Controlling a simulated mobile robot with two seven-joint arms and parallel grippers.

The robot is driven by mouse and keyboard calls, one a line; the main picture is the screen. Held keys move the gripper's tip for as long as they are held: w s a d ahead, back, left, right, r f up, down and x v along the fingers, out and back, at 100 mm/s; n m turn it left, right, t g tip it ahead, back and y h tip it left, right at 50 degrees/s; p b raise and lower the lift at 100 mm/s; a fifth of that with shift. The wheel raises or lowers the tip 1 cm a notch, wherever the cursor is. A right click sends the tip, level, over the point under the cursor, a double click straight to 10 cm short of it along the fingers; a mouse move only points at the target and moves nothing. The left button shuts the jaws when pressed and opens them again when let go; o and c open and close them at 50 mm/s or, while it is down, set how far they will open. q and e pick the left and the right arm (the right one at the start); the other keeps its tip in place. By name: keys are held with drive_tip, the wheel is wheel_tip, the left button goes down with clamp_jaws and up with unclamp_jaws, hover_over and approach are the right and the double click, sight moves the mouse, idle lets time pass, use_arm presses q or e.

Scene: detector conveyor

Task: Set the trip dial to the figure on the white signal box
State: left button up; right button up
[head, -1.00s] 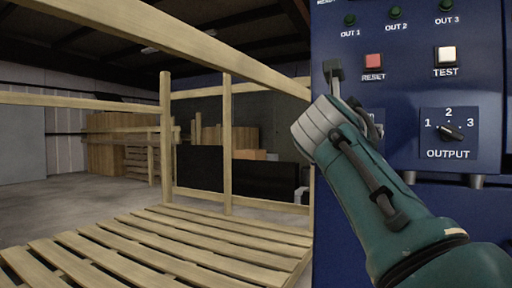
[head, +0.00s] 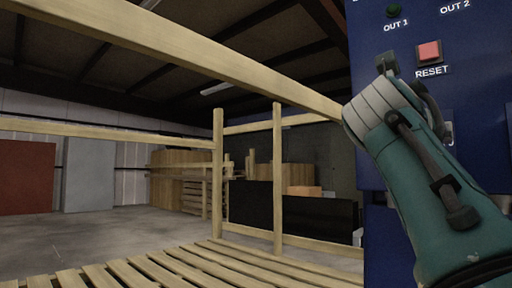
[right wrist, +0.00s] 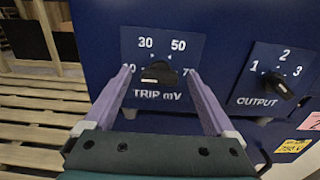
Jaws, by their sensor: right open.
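The trip dial (right wrist: 158,74) is a black knob on a blue panel marked TRIP mV, with 30 and 50 above it and partly covered figures at either side. Its white pointer mark faces left, towards the lower-left figure. My right gripper (right wrist: 158,70) is open, its two pale purple fingers on either side of the dial; I cannot tell whether they touch it. In the head view my right arm's teal wrist covers the trip dial's place on the blue cabinet (head: 372,170). My left gripper and the white signal box are not in view.
The output dial (right wrist: 277,84), marked 1, 2, 3, sits to the right of the trip dial. A red RESET button (head: 429,51) is above my right wrist. A wooden slatted pallet frame (head: 217,170) stands left of the cabinet, with open floor beyond.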

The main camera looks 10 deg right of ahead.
drive_tip(key=c, duration=1.4)
